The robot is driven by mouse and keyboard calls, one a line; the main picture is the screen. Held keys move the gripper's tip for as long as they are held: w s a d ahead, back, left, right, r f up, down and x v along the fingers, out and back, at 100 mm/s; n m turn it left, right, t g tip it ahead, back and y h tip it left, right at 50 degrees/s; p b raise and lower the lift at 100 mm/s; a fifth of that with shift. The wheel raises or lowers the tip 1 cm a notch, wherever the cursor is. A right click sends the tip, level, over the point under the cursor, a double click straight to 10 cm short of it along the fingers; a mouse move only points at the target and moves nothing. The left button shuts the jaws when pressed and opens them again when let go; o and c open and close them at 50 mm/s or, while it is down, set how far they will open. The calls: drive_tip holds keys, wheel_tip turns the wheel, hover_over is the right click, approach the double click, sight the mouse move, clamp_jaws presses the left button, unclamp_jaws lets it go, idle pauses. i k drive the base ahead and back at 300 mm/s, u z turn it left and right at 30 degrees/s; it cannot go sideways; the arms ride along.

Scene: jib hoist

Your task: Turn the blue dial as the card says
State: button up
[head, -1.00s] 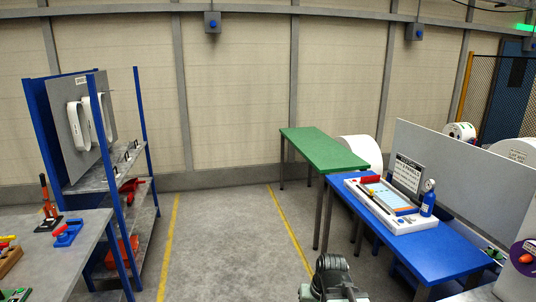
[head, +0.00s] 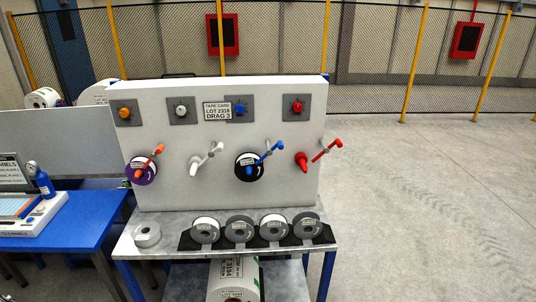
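The blue dial (head: 239,109) sits on a grey square plate near the top of an upright white panel (head: 285,140), right of its middle. The card (head: 217,106) is fixed just left of the dial and overlaps the left part of its plate. The card reads "TAPE CARD LOT 2318 DRAG 3". The dial's scale marks and pointer are too small to read. My gripper is not in view.
Orange (head: 124,112), white (head: 181,110) and red (head: 297,106) dials share the row. Cranked arms jut out below, including a blue one (head: 268,154) by a black reel (head: 242,176). Tape rolls (head: 273,227) line the bench (head: 160,253). Floor (head: 440,210) at right is clear.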

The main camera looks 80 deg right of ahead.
sight(239, 108)
drive_tip(key=z, duration=2.55)
